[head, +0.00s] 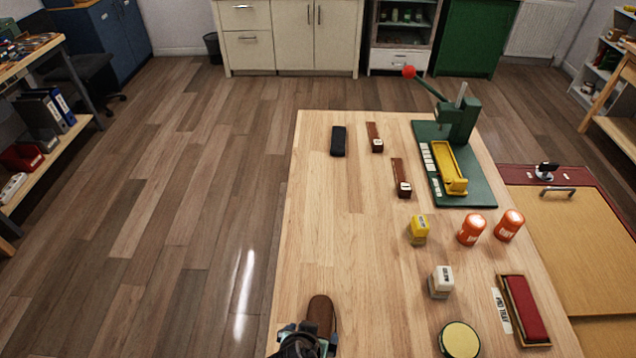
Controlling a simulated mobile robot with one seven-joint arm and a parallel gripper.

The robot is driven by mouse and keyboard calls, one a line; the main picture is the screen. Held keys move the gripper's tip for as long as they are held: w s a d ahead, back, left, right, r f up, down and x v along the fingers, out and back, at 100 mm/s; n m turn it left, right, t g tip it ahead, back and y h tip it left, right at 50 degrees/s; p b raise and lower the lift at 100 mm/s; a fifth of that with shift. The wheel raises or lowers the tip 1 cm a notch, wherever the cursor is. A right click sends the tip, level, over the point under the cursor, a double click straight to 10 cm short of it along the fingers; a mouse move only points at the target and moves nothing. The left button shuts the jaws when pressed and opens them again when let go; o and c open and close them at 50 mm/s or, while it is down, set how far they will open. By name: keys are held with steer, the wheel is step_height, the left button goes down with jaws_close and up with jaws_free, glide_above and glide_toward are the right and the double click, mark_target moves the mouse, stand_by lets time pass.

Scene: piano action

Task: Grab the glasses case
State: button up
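A brown, rounded, elongated case (321,312), which looks like the glasses case, lies on the wooden table (345,235) near its front left edge. Its near end is hidden behind my gripper (302,343). My gripper shows only partly at the bottom of the head view, over or beside the case's near end. Its fingers cannot be made out, so I cannot tell whether it is open or touches the case.
A black oblong item (338,141) and two brown wooden pieces (374,137) (401,178) lie farther back. A green lever press (455,150), two orange containers (472,230) (510,225), a yellow-topped round tin (459,340) and a red-padded block (523,310) stand right. The table's left middle is clear.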

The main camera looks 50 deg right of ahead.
steer(key=shift+p+x, duration=0.3)
steer(key=shift+x, duration=2.35)
steer(key=shift+s+d, duration=0.15)
steer(key=shift+r, duration=0.1)
steer(key=c, duration=1.2)
steer(key=shift+c, duration=0.3)
steer(key=shift+r, duration=0.1)
